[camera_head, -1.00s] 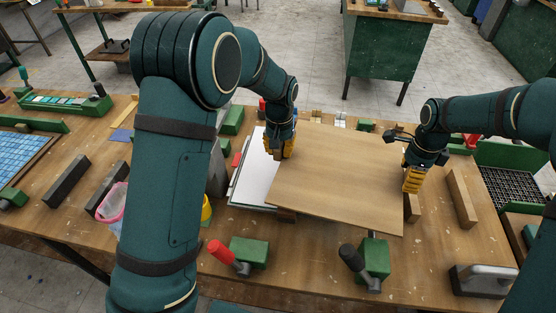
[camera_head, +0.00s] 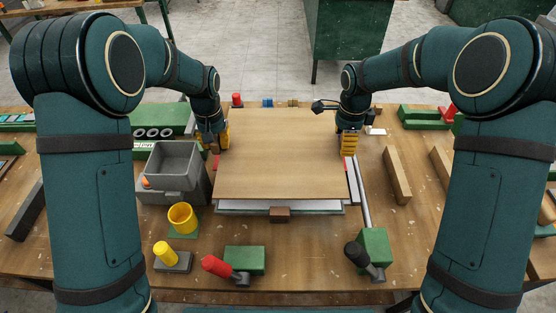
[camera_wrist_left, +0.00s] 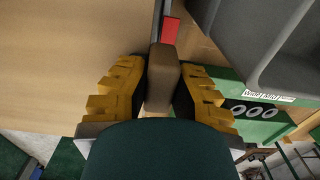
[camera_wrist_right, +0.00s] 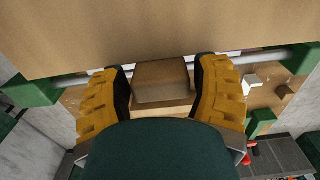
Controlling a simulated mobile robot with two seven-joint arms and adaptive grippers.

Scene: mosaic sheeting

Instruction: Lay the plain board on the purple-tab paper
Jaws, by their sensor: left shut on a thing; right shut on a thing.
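The plain board (camera_head: 280,150) is a flat brown sheet lying square over a stack in the middle of the bench. My left gripper (camera_head: 219,138) is shut on a small wooden block (camera_wrist_left: 162,75) at the board's left edge. My right gripper (camera_head: 348,142) is shut on another wooden block (camera_wrist_right: 160,82) at its right edge. White and green edges of the stack (camera_head: 245,208) show below the board's front edge. I cannot tell whether the board touches the stack.
A grey bin (camera_head: 172,170), a yellow cup (camera_head: 182,217) and a yellow-handled tool (camera_head: 165,254) stand left. Red-handled (camera_head: 217,266) and black-handled (camera_head: 357,255) clamps sit in front. A metal rod (camera_head: 359,195) and wooden bars (camera_head: 397,175) lie right. A brown block (camera_head: 280,215) is at the stack's front.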

